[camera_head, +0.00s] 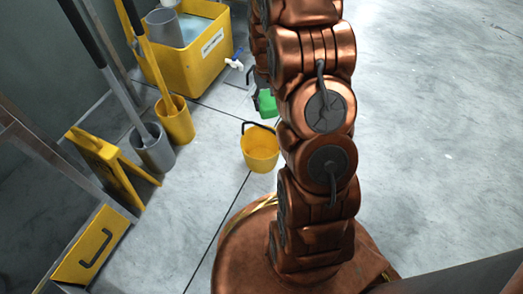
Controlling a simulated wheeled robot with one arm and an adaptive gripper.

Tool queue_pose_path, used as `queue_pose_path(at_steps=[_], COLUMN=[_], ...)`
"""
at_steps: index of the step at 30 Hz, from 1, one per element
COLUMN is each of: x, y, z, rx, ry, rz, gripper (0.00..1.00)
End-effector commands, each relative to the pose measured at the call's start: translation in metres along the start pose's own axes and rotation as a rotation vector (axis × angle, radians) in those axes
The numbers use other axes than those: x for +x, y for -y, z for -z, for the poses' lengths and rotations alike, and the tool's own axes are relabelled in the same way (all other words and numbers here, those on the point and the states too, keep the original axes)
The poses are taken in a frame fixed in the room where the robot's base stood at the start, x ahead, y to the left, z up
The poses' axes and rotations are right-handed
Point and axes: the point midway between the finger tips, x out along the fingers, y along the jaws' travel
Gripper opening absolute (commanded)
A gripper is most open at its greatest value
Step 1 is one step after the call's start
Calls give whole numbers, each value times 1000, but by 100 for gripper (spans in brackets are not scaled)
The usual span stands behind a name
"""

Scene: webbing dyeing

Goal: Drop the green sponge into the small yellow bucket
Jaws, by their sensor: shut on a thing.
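The green sponge (266,103) shows just left of my copper arm, above and slightly right of the small yellow bucket (260,153) in the picture. My gripper (261,88) is shut on the sponge; its dark fingers show only in part, and my arm hides the rest. The small yellow bucket stands upright on the floor with its dark handle raised. The sponge appears held up, apart from the bucket; its exact height over the floor is hard to tell.
A large yellow tub (190,62) with liquid and a tap stands behind. A yellow holder (175,122) and a grey holder (153,150) with long handles stand left, near a yellow folding sign (110,160). The floor at right is clear.

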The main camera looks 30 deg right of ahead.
Motion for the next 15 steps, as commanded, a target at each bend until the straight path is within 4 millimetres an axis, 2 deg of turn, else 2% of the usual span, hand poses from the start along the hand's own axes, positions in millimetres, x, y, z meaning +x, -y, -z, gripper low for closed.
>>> queue_pose_path(at_steps=[9, 15], x=[36, 46], y=[0, 0], z=[5, 6], rx=[0, 0], ry=[2, 3], rz=[0, 0], gripper=[36, 36])
